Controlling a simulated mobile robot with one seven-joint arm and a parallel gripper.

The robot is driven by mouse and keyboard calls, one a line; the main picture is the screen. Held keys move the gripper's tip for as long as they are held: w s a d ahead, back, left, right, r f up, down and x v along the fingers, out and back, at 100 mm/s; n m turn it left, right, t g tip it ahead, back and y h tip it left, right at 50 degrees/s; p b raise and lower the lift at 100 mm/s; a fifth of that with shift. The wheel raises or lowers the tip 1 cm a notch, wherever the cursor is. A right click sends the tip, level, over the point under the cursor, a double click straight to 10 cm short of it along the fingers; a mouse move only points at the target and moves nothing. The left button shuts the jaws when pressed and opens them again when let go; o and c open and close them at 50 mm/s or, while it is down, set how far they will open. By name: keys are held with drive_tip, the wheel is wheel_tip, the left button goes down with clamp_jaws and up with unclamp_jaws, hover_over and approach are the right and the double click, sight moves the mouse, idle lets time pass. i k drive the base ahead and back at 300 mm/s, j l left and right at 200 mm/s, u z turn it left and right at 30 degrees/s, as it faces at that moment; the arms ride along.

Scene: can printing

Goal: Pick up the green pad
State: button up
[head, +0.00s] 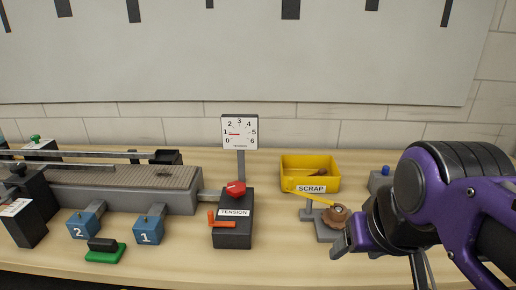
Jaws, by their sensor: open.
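The green pad (105,255) lies near the front edge of the bench at the lower left, with a black block-shaped grip on top. It stands just in front of two blue blocks. My gripper (350,238) is at the right, far from the pad, near a grey base holding a brown round piece. It is open. I see it from the side, so the gap between its fingers is mostly hidden.
Blue blocks marked 2 (83,225) and 1 (149,230) stand behind the pad. The black tension box (232,236) with red knob and orange lever stands between pad and gripper. A yellow scrap bin (310,173) and a long grey conveyor (120,190) are farther back.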

sight(104, 250)
drive_tip(key=k+u, duration=0.15)
drive_tip(key=u, duration=0.35)
drive_tip(key=k+u, duration=0.2)
drive_tip(key=u, duration=0.3)
drive_tip(key=k+j+u, duration=0.1)
drive_tip(key=u, duration=0.4)
drive_tip(key=j+z, duration=0.1)
drive_tip(key=z, duration=2.85)
drive_tip(key=u, duration=2.45)
